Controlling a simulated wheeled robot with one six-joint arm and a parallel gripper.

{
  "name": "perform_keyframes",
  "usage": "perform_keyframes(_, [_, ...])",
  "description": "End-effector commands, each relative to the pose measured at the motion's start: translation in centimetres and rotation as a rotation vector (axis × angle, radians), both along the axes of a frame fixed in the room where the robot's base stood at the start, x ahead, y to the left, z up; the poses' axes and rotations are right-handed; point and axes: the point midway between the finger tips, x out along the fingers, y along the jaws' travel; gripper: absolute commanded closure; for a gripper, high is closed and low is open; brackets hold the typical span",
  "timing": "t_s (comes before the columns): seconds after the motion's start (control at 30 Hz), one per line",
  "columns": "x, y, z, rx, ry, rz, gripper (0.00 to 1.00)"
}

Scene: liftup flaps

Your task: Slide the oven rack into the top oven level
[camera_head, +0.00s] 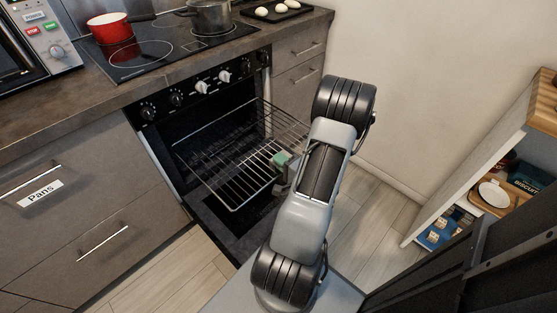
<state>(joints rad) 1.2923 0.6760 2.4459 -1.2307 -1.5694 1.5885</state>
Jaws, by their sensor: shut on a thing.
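The oven (150,128) stands under the hob with its door (222,231) folded down and its dark cavity open. A wire oven rack (243,186) sticks out of the oven front, its near end over the lowered door. Its inner end lies inside the cavity, and I cannot tell which level it sits on. Another set of wire bars (205,132) shows higher inside the cavity. My gripper (281,163) is at the right side of the rack, shut on its edge. The fingertips are partly hidden by my own arm.
A red pan (111,29) and a grey pot (209,17) stand on the hob. A microwave (40,40) is at the left, and a tray (277,12) with white round items is at the back. An open shelf (493,170) stands right. Clear floor (372,205) lies between.

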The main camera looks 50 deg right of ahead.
Motion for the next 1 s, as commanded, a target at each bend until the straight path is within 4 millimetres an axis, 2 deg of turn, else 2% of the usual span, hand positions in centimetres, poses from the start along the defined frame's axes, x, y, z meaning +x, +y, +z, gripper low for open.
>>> perform_keyframes(1.0, [6.1,-0.2,0.1,-0.002,-0.004,0.006,1.00])
